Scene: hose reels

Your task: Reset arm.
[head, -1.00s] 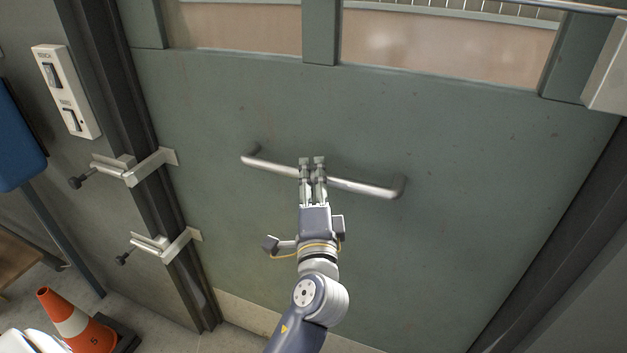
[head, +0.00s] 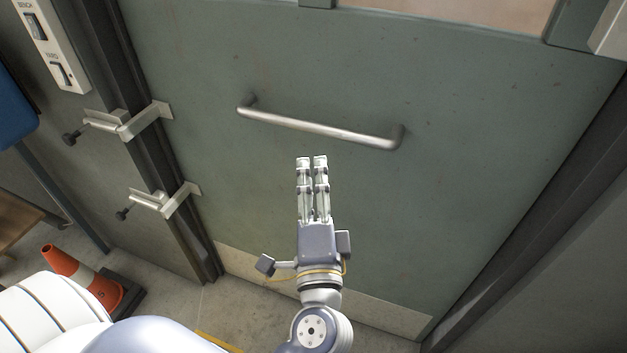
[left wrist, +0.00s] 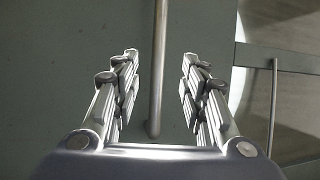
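My left gripper (head: 311,160) points up the picture in the head view, in front of the grey-green door (head: 450,170). Its fingertips lie just below the silver bar handle (head: 320,128) there, with a strip of door showing between. In the left wrist view, the fingers of the gripper (left wrist: 160,60) are spread apart and hold nothing. The handle (left wrist: 158,55) runs lengthwise across the gap between them and looks to lie beyond the tips. The exact distance is unclear. My right gripper is not in view.
Two metal clamp brackets (head: 130,122) (head: 165,200) are fixed at the left door frame. A white switch panel (head: 45,45) is on the wall above. An orange cone (head: 85,275) stands on the floor at lower left. A dark frame (head: 540,210) borders the door on the right.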

